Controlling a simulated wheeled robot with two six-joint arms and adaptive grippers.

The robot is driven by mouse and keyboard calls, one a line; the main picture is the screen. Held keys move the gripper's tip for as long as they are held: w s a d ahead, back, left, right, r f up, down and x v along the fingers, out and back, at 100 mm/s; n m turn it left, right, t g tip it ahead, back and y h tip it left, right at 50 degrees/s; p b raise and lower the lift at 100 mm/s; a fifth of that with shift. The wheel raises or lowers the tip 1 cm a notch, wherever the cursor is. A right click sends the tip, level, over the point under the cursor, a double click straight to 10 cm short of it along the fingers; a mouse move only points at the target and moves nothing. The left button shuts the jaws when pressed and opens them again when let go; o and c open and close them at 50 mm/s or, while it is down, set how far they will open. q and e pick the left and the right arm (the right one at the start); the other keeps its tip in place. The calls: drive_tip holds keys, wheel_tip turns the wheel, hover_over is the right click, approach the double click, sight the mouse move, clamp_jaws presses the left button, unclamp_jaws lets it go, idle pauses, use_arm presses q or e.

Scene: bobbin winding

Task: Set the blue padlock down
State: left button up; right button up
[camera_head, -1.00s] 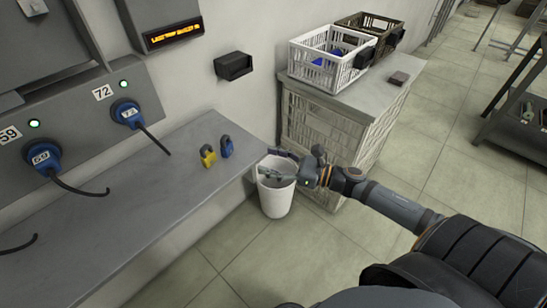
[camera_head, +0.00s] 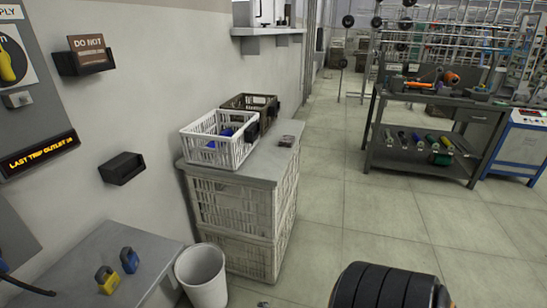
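No gripper touches either padlock. A black part of my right arm shows at the bottom right, but its gripper is out of frame. My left gripper is not in view.
A white bin (camera_head: 203,275) stands on the floor beside the shelf's end. A crate-built stand (camera_head: 240,215) carries a white basket (camera_head: 217,140) with blue items and a brown basket (camera_head: 250,105). A dark workbench (camera_head: 420,150) stands at the right. Open floor lies between.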

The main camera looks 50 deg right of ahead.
drive_tip(key=s+a+f+m+g, duration=0.2)
drive_tip(key=s+a+f+m, duration=0.2)
drive_tip(key=s, duration=0.2)
drive_tip(key=s+a+f+m+g+y, duration=0.1)
drive_tip(key=s+a+f+m+g, duration=0.2)
drive_tip(key=s, duration=0.3)
drive_tip(key=shift+a+f+m, duration=0.4)
drive_tip(key=shift+a+f, duration=0.15)
drive_tip(key=shift+a, duration=0.25)
use_arm(q)
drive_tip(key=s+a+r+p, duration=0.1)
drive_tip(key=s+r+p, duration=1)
drive_tip(key=p, duration=1)
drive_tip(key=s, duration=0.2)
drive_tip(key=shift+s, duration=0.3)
use_arm(e)
drive_tip(key=s+d+r, duration=0.1)
drive_tip(key=s+r, duration=1)
drive_tip(key=s, duration=0.2)
drive_tip(key=shift+s, duration=0.25)
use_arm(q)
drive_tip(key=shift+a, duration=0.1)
use_arm(e)
drive_tip(key=shift+d, duration=0.1)
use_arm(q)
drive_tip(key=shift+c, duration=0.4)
